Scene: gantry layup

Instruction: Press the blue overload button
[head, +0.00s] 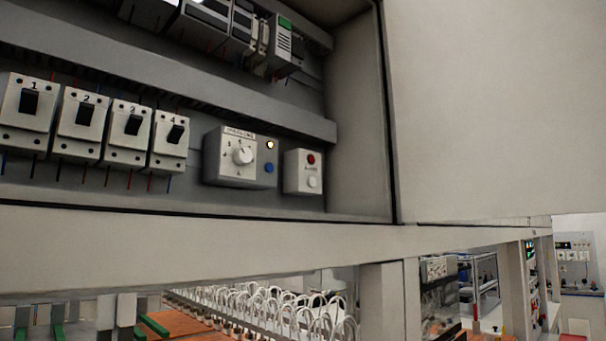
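The blue button (269,168) is a small round button on the right part of a grey overload unit (229,172) in the cabinet. A lit yellowish lamp (269,145) sits above it on the same unit. A white rotary dial (242,155) with small numbers around it is to the button's left. Nothing covers the button. My gripper is not in view, and no part of my arm shows near the unit.
Several numbered breakers (82,123) stand left of the unit. A small box (304,172) with a red lamp and a white button is to its right. The cabinet's side wall (358,120) and a large pale panel (495,110) bound the right. A frame beam (200,245) runs below.

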